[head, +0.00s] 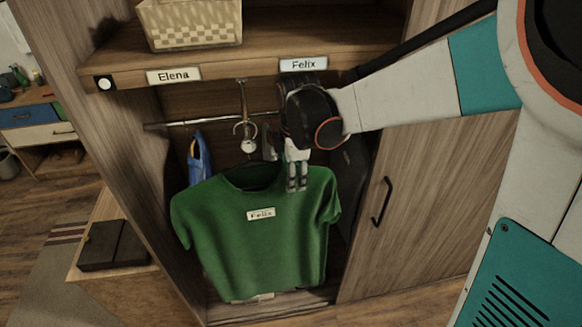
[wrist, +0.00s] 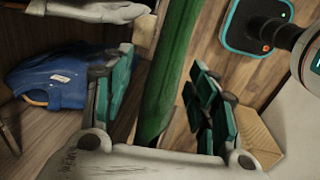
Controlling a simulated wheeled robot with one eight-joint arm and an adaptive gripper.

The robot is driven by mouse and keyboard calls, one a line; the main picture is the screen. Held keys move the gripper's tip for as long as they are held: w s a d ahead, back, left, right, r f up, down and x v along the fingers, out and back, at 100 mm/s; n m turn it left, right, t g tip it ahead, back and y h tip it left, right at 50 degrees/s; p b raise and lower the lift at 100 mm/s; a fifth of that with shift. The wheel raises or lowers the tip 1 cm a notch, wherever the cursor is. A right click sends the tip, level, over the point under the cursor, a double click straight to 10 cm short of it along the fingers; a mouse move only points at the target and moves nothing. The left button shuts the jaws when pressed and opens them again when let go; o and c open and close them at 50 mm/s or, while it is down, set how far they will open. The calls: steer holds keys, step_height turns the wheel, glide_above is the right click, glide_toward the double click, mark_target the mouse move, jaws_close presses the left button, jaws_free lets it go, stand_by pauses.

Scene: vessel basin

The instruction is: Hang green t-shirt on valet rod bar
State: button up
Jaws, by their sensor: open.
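The green t-shirt (head: 255,240), with a white "Felix" tag on its chest, hangs upright at the cabinet opening. A dark hanger (head: 255,172) shows in its collar. A metal bar with a ring and a round end (head: 243,112) comes out beneath the shelf above the collar; I cannot tell whether the hanger's hook rests on it. My gripper (head: 297,184) is at the shirt's right shoulder. In the wrist view my gripper (wrist: 160,95) is open, its fingers spread on either side of the shirt (wrist: 172,75), seen edge-on, with gaps to both.
A blue garment (head: 199,158) hangs on the left of the rail (head: 195,122). Name plates "Elena" (head: 173,75) and "Felix" (head: 303,64) are on the shelf edge, below a woven basket (head: 192,25). A cabinet door (head: 430,210) stands at right. A black box (head: 113,246) sits lower left.

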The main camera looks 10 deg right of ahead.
step_height(320, 180, up, 11)
steer(key=s, duration=0.2)
steer(key=s+d+f+m+t+b, duration=0.2)
steer(key=s+f+m+b, duration=0.6)
steer(key=f+b, duration=0.4)
steer(key=s+d+f+m+t+b, duration=0.3)
steer(key=s+f+m+b, duration=0.6)
steer(key=f+b, duration=0.4)
step_height(320, 180, down, 4)
steer(key=shift+s+d+r+m, duration=0.3)
steer(key=shift+s+d, duration=0.2)
steer(key=shift+d, duration=0.1)
steer(key=shift+c, duration=0.3)
stand_by(0.9)
